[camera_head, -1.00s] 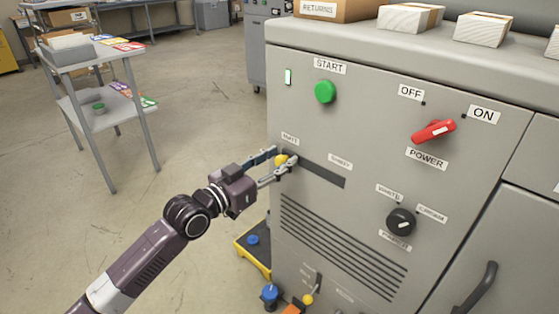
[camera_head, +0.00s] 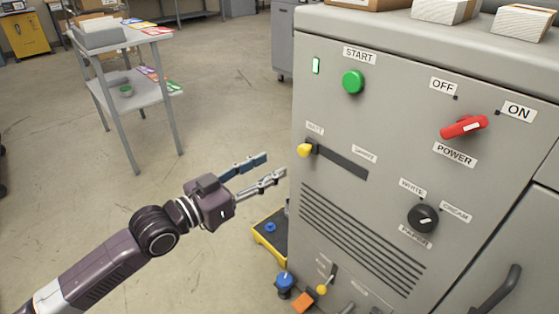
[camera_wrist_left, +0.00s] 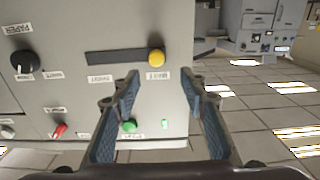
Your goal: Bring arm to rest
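My left gripper (camera_head: 262,173) is open and empty, to the left of the grey machine (camera_head: 310,240) and apart from it. Its two fingers also show in the left wrist view (camera_wrist_left: 165,105), spread apart with nothing between them. The yellow slider knob (camera_head: 305,150) sits at the left end of its dark slot, by the MATT label; it also shows in the left wrist view (camera_wrist_left: 156,58). My right gripper is not in view.
The machine front has a green START button (camera_head: 353,82), a red POWER switch (camera_head: 464,127) and a black dial (camera_head: 423,218). A yellow-edged tray (camera_head: 268,250) is low beside the machine. A grey shelf table (camera_head: 120,45) stands at the back left. Open floor lies between.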

